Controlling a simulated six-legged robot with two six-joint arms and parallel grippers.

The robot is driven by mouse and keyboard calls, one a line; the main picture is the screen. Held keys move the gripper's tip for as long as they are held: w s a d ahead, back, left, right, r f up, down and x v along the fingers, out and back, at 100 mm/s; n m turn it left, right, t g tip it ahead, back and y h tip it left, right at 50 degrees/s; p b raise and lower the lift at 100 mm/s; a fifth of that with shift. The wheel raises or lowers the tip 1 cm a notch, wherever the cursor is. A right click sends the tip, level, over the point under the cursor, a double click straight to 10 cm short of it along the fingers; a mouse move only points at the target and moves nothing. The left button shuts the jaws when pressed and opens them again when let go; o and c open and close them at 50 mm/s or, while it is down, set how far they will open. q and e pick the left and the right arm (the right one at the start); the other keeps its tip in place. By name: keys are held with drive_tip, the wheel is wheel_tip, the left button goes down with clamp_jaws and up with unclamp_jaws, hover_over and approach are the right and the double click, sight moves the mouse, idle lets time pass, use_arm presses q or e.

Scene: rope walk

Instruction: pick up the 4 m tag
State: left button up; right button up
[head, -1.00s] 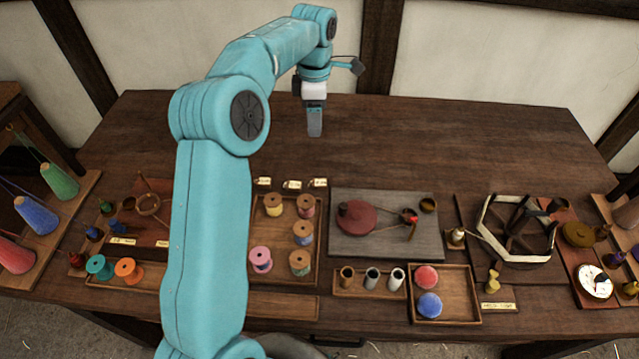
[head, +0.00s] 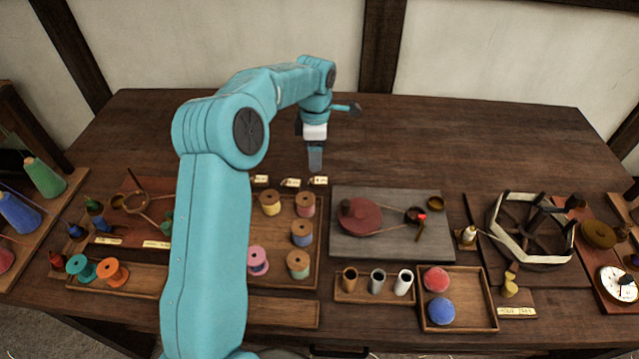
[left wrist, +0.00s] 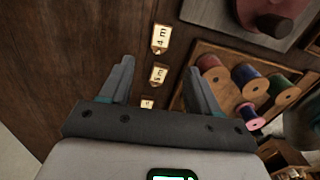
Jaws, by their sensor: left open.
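The 4 m tag (head: 319,180) is a small pale tag lying on the wooden table, the rightmost of three in a row in the head view. In the left wrist view the 4 m tag (left wrist: 160,39) shows its lettering and lies just beyond my fingertips. My left gripper (head: 315,162) points down above the table, close behind the tag in the head view. In the left wrist view my left gripper (left wrist: 160,66) is open and empty, with a middle tag (left wrist: 157,76) between its fingers in the picture. My right gripper is not in view.
The leftmost tag (head: 262,179) lies farther along the row. A spool tray (head: 318,262) stands in front of the tags. A grey board (head: 384,249) with a red disc (head: 361,218) is to the right. The table behind the tags is clear.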

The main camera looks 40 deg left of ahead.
sight(315, 181)
use_arm(q)
wheel_tip(315, 181, down, 9)
drive_tip(key=shift+s+a+r+p, duration=0.1)
drive_tip(key=shift+p, duration=0.25)
drive_tip(key=shift+c, duration=0.3)
drive_tip(key=c, duration=1.1)
